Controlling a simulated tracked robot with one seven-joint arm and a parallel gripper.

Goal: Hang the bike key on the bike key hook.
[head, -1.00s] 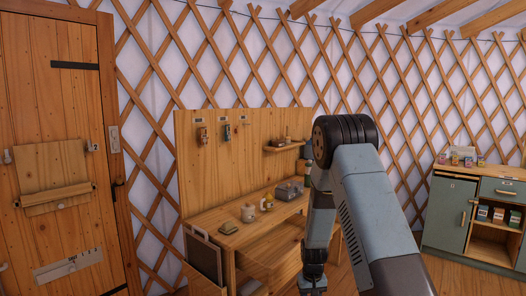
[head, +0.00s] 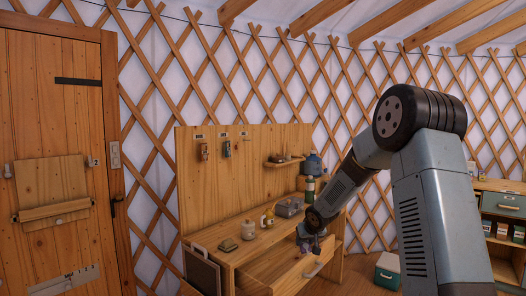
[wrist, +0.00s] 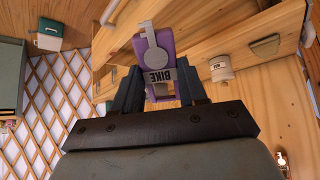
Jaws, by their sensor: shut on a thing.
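The bike key (wrist: 160,60) shows in the wrist view as a grey key on a purple tag with a label reading BIKE. My gripper (wrist: 160,92) is shut on it, with the key end pointing away from the wrist. In the head view my gripper (head: 313,243) is low over the front of the workbench, and the purple tag (head: 303,246) shows small beside it. On the upright board, a row of small labelled hooks shows. The left hook (head: 204,149) and middle hook (head: 227,148) carry hanging items. The right hook (head: 245,134) looks empty. The hook labels are too small to read.
A small shelf (head: 284,161) juts from the upright board (head: 240,185). A wooden door (head: 60,130) stands at left, a cabinet (head: 503,203) at right.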

